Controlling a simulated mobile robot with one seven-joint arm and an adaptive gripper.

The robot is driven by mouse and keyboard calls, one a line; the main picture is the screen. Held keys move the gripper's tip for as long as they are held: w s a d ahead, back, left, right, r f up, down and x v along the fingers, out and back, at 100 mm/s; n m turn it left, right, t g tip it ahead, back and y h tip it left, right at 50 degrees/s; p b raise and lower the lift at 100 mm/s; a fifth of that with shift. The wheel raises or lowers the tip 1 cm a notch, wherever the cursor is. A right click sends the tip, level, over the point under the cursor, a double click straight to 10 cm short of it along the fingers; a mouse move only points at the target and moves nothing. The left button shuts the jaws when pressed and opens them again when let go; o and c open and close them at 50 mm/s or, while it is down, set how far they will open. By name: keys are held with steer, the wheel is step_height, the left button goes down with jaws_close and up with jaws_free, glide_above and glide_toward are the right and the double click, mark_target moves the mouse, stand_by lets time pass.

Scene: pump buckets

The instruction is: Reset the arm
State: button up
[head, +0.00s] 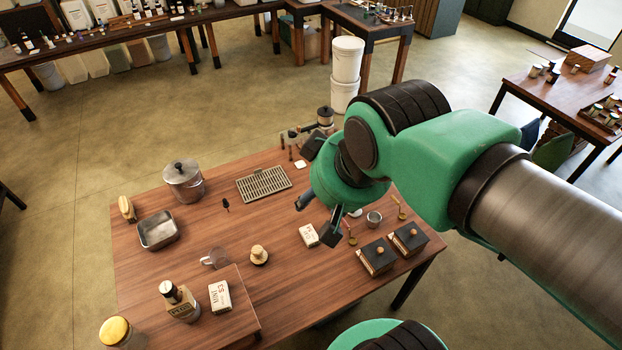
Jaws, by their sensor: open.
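My green and black arm reaches in from the right over a wooden table (215,225). My gripper (318,218) is open above the right half of the table, its two dark fingers spread apart and pointing down. Nothing shows between the fingers. A small white box (309,235) lies on the table just below and left of the right finger. My arm hides part of the table's back right side.
On the table are a lidded metal pot (183,182), a metal tray (158,230), a drain grate (264,184), a brown bottle (180,304), two dark boxes (376,258) and a metal cup (374,219). White buckets (346,75) stand behind. The table's middle has free room.

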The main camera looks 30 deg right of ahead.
step_height(320, 180, down, 13)
steer(key=b, duration=1.2)
steer(key=shift+r+b, duration=0.2)
steer(key=shift+b, duration=0.1)
steer(key=shift+o, duration=0.5)
